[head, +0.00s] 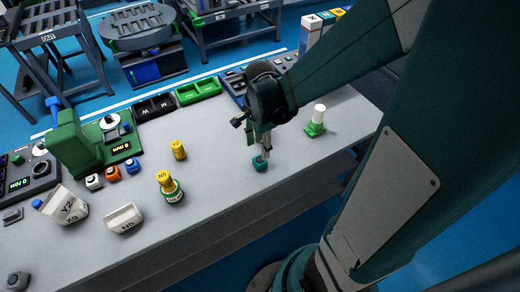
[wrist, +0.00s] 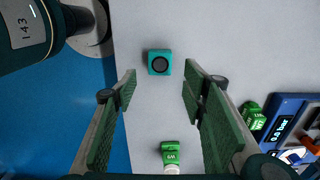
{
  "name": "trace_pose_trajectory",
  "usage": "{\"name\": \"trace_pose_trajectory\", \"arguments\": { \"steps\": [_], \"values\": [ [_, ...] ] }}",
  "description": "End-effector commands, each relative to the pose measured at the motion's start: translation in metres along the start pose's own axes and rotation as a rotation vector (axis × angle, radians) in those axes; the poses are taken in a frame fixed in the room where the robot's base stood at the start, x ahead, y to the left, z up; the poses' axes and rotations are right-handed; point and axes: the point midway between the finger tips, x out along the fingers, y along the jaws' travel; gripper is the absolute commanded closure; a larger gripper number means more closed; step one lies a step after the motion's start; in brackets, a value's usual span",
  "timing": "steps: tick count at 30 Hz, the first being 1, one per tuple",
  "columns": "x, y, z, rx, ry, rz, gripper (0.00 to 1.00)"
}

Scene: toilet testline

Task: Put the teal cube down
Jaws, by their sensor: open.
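The teal cube (head: 260,164) sits on the grey table near its front edge. It also shows in the wrist view (wrist: 153,70), with a dark round mark on its top face. My gripper (head: 262,150) points down right at the cube. Nothing is held. In the head view the fingertips partly cover the cube, and whether they touch the table cannot be told.
A green piece with a white cylinder (head: 316,120) stands right of my gripper. Trays (head: 198,90) line the back. The table around the cube is clear.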

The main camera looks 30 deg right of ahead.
Motion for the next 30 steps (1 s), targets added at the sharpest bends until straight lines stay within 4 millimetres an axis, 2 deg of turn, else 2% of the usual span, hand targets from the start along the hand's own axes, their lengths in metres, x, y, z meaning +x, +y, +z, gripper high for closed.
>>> {"name": "trace_pose_trajectory", "arguments": {
  "steps": [3, 10, 30],
  "values": [
    [-0.014, 0.000, 0.000, 0.000, 0.000, 0.000, 0.58],
    [-0.029, 0.000, 0.000, 0.000, 0.000, 0.000, 0.58],
    [-0.032, 0.000, 0.000, 0.000, 0.000, 0.000, 0.58]
  ]
}}
